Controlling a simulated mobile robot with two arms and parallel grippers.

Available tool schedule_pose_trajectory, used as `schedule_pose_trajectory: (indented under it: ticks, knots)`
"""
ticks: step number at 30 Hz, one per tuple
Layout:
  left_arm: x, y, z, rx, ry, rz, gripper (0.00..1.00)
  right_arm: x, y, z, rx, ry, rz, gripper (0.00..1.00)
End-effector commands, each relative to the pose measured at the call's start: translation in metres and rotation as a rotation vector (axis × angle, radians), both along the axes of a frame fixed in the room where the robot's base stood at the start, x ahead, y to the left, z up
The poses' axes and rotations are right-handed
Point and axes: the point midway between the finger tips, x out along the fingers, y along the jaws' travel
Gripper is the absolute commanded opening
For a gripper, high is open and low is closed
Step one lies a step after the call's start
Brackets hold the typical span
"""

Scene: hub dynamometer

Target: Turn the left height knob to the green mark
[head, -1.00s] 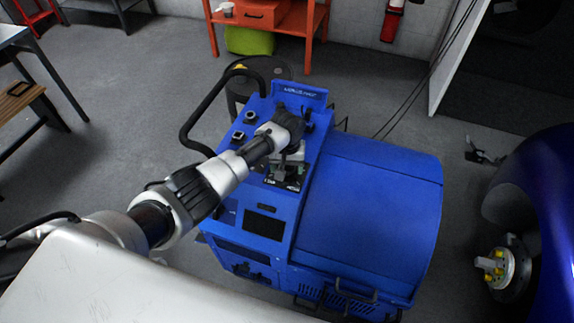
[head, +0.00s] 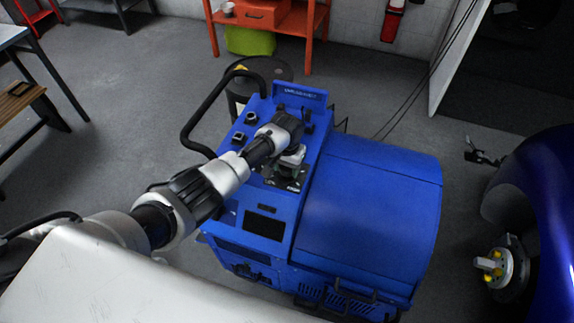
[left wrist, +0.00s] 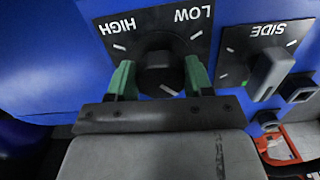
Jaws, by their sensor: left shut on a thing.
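The height knob (left wrist: 158,62) is a dark round knob on a black plate lettered HIGH and LOW, upside down in the left wrist view. My left gripper (left wrist: 160,78) is shut on it, with one green-padded finger on each side. Pale marks show on the plate around the knob; I cannot make out a green one with certainty. In the head view my left gripper (head: 285,168) reaches down to the panel of the blue machine (head: 380,205), and the wrist hides the knob. My right gripper is not in view.
A second plate lettered SIDE carries a grey lever-like knob (left wrist: 271,72) close to the right finger. A black handrail (head: 190,125) curves along the machine's left side. A blue car body (head: 550,200) stands at the right. Grey floor lies open at the left.

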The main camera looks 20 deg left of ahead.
Motion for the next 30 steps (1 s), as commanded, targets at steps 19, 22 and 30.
schedule_pose_trajectory:
  ticks: [19, 22, 30]
  knots:
    - [0.0014, 0.0025, 0.0005, 0.0, -0.001, -0.555, 0.27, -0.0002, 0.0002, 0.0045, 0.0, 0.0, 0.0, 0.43]
    - [0.0016, 0.0027, 0.0005, 0.0, -0.001, -0.61, 0.27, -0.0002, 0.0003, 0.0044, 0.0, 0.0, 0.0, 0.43]
    - [0.0019, 0.003, 0.0005, 0.0, -0.001, -0.697, 0.27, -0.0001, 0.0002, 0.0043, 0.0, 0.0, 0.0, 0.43]
